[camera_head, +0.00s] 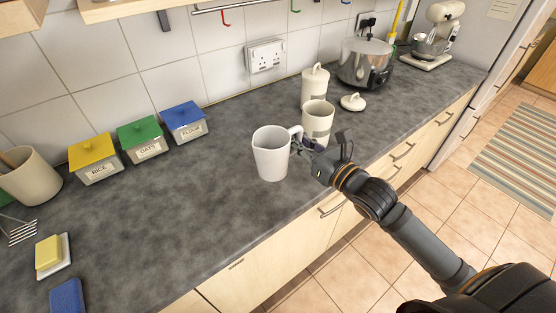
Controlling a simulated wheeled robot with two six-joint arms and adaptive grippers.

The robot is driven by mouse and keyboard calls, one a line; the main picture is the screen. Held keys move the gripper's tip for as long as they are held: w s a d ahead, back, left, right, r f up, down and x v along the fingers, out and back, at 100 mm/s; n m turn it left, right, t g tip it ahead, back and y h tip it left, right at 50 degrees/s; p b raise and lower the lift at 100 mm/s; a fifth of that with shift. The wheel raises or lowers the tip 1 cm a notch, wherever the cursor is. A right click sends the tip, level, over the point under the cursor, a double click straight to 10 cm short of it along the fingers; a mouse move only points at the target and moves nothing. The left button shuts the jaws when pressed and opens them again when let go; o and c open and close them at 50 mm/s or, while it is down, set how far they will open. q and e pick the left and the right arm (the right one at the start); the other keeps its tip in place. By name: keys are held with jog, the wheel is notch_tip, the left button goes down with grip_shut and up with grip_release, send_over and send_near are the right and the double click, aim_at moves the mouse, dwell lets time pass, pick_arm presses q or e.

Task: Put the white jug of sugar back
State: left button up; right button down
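The white jug (271,155) is upright over the front middle of the dark grey counter, with its handle to the right. I cannot tell if its base touches the counter. My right gripper (301,142) comes in from the right and is closed around the jug's handle; the fingertips are partly hidden there. The jug's contents are hard to make out. My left gripper is out of view.
An open cream canister (318,124) stands close behind the gripper, its likely lid (353,102) beside it. A lidded canister (315,88) and a steel cooker (365,66) stand behind. Yellow, green and blue-lidded boxes (140,141) line the wall. The counter left of the jug is clear.

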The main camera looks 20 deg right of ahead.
jog(key=w+f+b, duration=0.2)
jog(key=w, duration=0.1)
jog(key=w+f+b, duration=0.2)
jog(key=w+f, duration=0.1)
jog(key=w, duration=0.1)
jog(key=w+d+f+b, duration=0.1)
jog(key=w+f+b, duration=0.2)
jog(key=w, duration=0.1)
jog(key=shift+w+d, duration=0.1)
jog(key=shift+w, duration=0.1)
jog(key=shift+w+d+f, duration=0.1)
jog(key=shift+w+f, duration=0.25)
jog(key=shift+f, duration=0.15)
pick_arm(q)
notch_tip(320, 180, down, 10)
jog(key=b, duration=0.1)
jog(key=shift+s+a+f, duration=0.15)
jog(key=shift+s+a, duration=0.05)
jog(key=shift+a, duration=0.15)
pick_arm(e)
jog(key=shift+w+f, duration=0.15)
jog(key=shift+f, duration=1.45)
jog(key=shift+f, duration=0.15)
jog(key=c, duration=1.4)
grip_release()
jog(key=shift+o, duration=0.2)
